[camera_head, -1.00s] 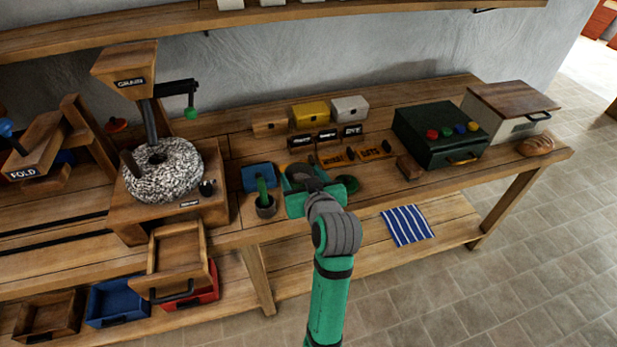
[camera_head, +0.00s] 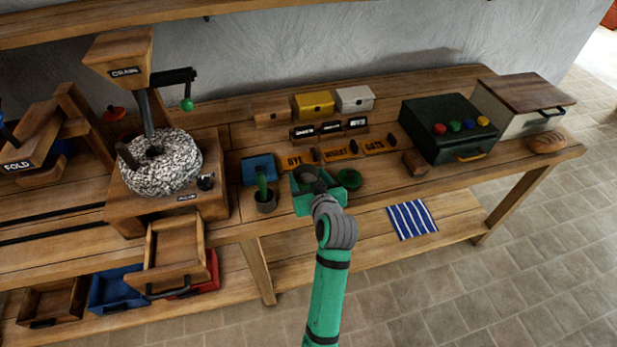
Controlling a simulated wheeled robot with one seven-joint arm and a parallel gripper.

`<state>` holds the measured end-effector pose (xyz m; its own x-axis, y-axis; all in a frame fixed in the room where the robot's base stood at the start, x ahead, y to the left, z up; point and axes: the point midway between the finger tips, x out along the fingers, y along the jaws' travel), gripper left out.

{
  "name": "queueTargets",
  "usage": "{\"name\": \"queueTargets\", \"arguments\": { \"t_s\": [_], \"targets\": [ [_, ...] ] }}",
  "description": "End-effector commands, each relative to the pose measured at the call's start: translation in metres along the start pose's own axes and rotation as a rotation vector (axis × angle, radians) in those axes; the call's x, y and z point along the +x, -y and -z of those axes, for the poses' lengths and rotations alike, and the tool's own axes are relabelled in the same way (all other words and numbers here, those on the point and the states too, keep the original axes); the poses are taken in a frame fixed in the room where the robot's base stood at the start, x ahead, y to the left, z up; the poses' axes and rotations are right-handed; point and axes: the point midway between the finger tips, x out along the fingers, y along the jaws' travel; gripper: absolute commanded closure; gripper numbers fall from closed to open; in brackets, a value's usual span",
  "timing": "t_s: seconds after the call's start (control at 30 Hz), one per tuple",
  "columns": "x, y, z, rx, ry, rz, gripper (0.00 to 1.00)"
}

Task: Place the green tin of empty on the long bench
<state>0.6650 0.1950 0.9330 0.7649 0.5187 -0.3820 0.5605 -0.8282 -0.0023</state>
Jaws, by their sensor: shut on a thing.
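A green round lid or disc (camera_head: 348,179) lies on the bench just to the right of my gripper.
A grain mill (camera_head: 160,165) stands left, with a pulled-out wooden drawer (camera_head: 175,245). Labelled blocks (camera_head: 340,151) lie behind. A dark green box (camera_head: 445,135) stands right; bench between is partly clear.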

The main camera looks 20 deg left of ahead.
Motion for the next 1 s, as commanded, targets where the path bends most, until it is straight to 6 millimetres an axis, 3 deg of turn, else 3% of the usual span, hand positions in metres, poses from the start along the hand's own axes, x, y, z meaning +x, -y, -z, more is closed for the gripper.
{"name": "queueTargets", "arguments": {
  "t_s": [0.27,0.3,0.37,0.77,1.0],
  "targets": [
    [0.001,0.000,-0.002,0.000,-0.001,0.000,0.83],
    [0.001,-0.001,-0.003,0.001,0.000,-0.001,0.37],
    [0.001,-0.001,-0.002,0.001,0.000,-0.002,0.23],
    [-0.002,-0.001,0.001,0.000,0.000,-0.002,0.21],
    [-0.039,-0.002,0.000,0.001,-0.002,-0.004,0.21]
  ]
}}
